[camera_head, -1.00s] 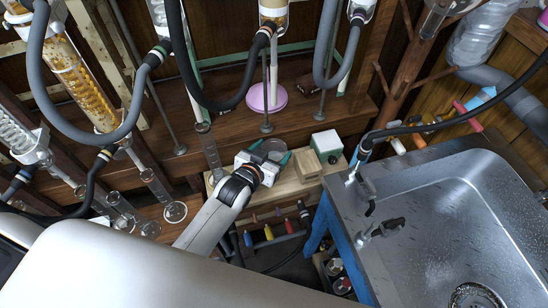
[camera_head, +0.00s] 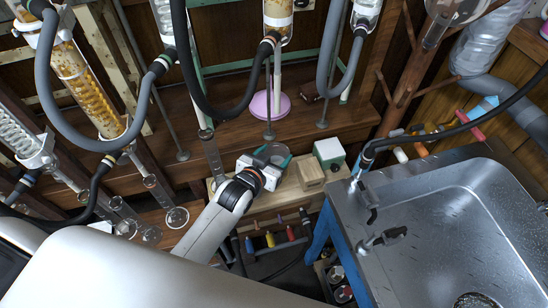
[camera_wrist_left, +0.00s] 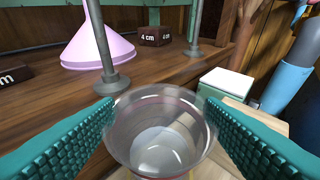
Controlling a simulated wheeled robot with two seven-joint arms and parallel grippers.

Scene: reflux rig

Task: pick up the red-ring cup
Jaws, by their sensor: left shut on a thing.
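The red-ring cup is a clear, round, see-through cup (camera_wrist_left: 160,140) with a faint reddish ring near its rim, seen from above in the left wrist view. In the head view the cup (camera_head: 272,153) is small, over the wooden bench below the shelf. My left gripper (camera_head: 274,161) is shut on it, with one teal ridged finger on each side of the cup wall. The cup looks upright. Its base is mostly hidden, so I cannot tell whether it touches the bench. My right gripper is not in view.
A white-and-green box (camera_head: 329,152) and a wooden block (camera_head: 311,175) stand just right of the cup. A pink cone-shaped base (camera_head: 269,104) and metal rods stand on the shelf behind. Hoses hang above. A metal sink (camera_head: 450,215) is at the right.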

